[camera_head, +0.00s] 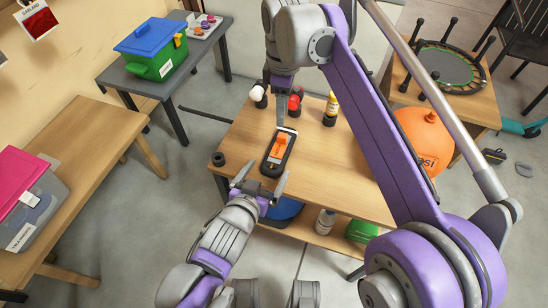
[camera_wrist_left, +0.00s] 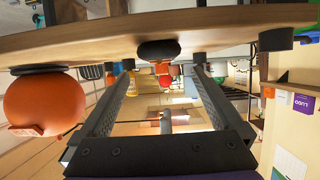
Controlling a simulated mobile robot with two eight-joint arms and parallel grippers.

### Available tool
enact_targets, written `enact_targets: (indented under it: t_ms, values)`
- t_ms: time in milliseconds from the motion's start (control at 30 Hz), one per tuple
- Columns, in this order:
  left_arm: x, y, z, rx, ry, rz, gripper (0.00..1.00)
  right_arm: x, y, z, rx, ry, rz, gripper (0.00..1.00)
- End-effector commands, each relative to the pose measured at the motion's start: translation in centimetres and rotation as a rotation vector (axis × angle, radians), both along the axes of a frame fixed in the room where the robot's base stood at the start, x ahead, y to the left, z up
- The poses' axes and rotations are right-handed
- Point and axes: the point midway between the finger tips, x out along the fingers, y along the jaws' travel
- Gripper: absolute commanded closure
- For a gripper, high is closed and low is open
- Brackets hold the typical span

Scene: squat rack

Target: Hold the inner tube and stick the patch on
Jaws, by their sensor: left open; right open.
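The black oval inner tube (camera_head: 267,169) lies on the wooden table, its near end toward my left gripper. An orange patch (camera_head: 280,144) with a pale edge shows within the tube's outline; whether it touches the tube is unclear. My left gripper (camera_head: 261,179) is open and empty, just short of the tube's near end. In the left wrist view, the tube's dark end (camera_wrist_left: 158,49) shows beyond and between the open fingers (camera_wrist_left: 162,70). My right gripper (camera_head: 281,122) points down at the tube's far end, seen edge-on, with no object visible in it.
The wooden table (camera_head: 240,134) holds a small black cylinder (camera_head: 218,159) at left and a yellow bottle (camera_head: 332,105), red items (camera_head: 295,100) and a white-topped item (camera_head: 257,95) at the back. An orange ball (camera_head: 423,140) is at right. The table is bare right of the tube.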

Motion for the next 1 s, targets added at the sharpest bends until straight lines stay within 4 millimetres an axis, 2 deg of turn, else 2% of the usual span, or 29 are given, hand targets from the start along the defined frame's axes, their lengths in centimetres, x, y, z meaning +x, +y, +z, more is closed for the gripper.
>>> enact_targets:
  t_ms: [500,700,1000]
  values:
    - [5.8,-1.8,-2.5,0.001,0.001,0.002,0.0,0.0,0.0,0.0,0.0,0.0,0.0,0.5]
    - [6.7,-2.1,-2.9,0.001,0.002,0.001,0.0,0.0,0.0,0.0,0.0,0.0,0.0,0.5]
    - [6.8,-2.1,-3.0,0.001,0.002,0.001,0.0,0.0,0.0,0.0,0.0,0.0,0.0,0.5]
